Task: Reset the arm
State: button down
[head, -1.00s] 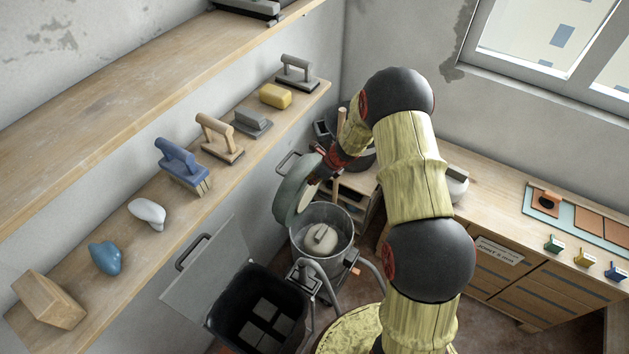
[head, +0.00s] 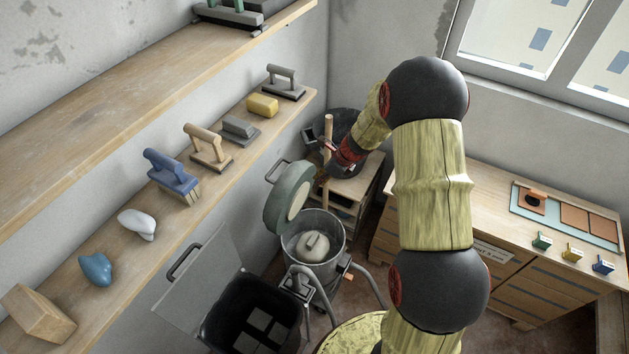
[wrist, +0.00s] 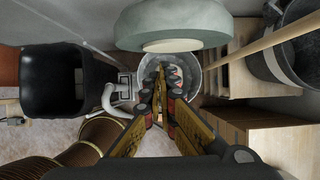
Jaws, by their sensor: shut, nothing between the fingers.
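My arm (head: 432,190) rises at the right of centre in the head view and bends at the top, with the far links reaching down to the left. My gripper (head: 325,178) is small and partly dark there, near the raised lid. In the wrist view my gripper's fingers (wrist: 161,78) are closed together and empty, seen in front of the metal bucket's opening. No object is held.
A grey metal bucket (head: 341,240) stands with its round greenish lid (head: 279,207) tilted up. A black bin (head: 212,325) with an open lid is at its left. A wooden shelf (head: 115,225) with several tools runs along the left wall. A wooden counter (head: 483,202) is at the right.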

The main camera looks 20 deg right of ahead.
jog(key=shift+r, duration=0.2)
jog(key=s+a+r+n+h+b, duration=0.1)
jog(key=s+a+r+n+b, duration=0.2)
jog(key=s+n+b, duration=0.3)
jog(key=s+a+r+n+t+h+b, duration=0.1)
jog(key=s+a+r+n+b, duration=0.3)
jog(key=s+n, duration=0.9)
jog(key=s+a+r+n+h+b, duration=0.1)
jog(key=s+a+r+n+b, duration=0.3)
jog(key=s+n+b, duration=0.4)
jog(key=s+r+n, duration=0.1)
jog(key=s, duration=0.5)
jog(key=shift+a+r, duration=0.2)
jog(key=shift+r, duration=0.05)
